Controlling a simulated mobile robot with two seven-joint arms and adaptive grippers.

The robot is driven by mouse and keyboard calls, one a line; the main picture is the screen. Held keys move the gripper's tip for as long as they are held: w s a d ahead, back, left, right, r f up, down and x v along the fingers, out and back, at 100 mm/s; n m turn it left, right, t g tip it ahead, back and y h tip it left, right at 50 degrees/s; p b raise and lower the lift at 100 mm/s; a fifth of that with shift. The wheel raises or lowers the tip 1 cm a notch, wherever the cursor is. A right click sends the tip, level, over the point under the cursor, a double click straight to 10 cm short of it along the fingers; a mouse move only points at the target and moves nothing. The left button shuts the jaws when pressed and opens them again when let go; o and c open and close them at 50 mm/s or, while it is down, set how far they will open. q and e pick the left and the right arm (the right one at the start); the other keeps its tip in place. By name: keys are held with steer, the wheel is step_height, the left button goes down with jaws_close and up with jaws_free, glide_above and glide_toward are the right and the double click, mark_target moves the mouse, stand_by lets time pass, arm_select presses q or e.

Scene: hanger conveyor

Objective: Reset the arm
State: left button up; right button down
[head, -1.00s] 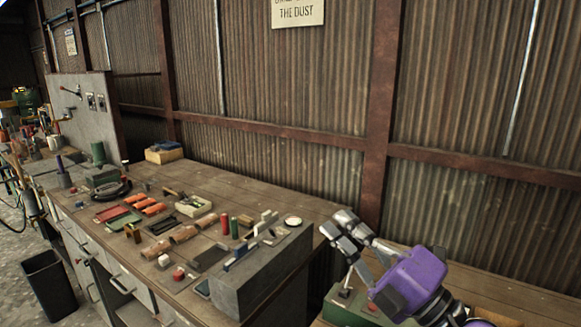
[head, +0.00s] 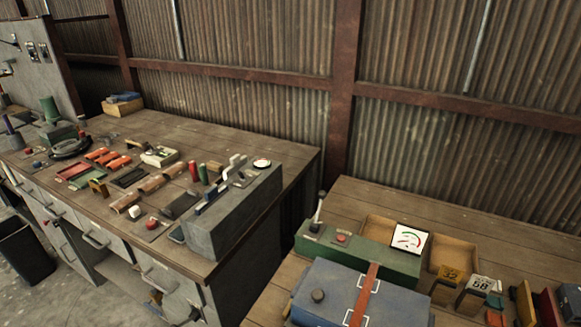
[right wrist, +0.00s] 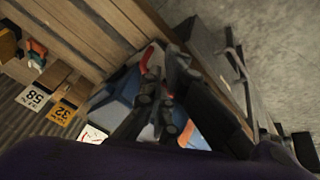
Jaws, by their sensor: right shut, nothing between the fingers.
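My right gripper (right wrist: 163,82) shows in the right wrist view, with its dark fingers brought together and nothing between them. It is in front of the blue box (right wrist: 118,88) with the red strap, and I cannot tell how far apart they are. My purple wrist housing fills the bottom of that view. In the head view neither of my arms shows. My left gripper is in neither current view.
In the head view, the near right bench holds the blue box (head: 333,296), a green control box (head: 372,259) with an upright lever, a dial gauge (head: 410,238) and numbered tags. The left bench (head: 232,133) carries many small parts and a grey block (head: 237,213).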

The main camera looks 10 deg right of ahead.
steer(key=s+a+f+g+y, duration=0.2)
steer(key=s+a+f, duration=0.1)
steer(key=s, duration=0.3)
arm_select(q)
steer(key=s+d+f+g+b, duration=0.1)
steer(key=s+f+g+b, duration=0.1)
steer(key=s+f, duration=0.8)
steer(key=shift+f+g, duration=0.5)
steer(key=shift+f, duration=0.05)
arm_select(e)
steer(key=w+a+f+t, duration=0.2)
steer(key=w+f+t, duration=0.1)
steer(key=f, duration=0.3)
steer(key=w+a+f+t, duration=0.2)
steer(key=w+f+t, duration=0.1)
steer(key=f, duration=0.4)
steer(key=shift+f+y, duration=0.3)
steer(key=shift+y, duration=0.1)
steer(key=shift+s, duration=0.1)
steer(key=shift+s+f, duration=0.1)
steer(key=shift+s, duration=0.25)
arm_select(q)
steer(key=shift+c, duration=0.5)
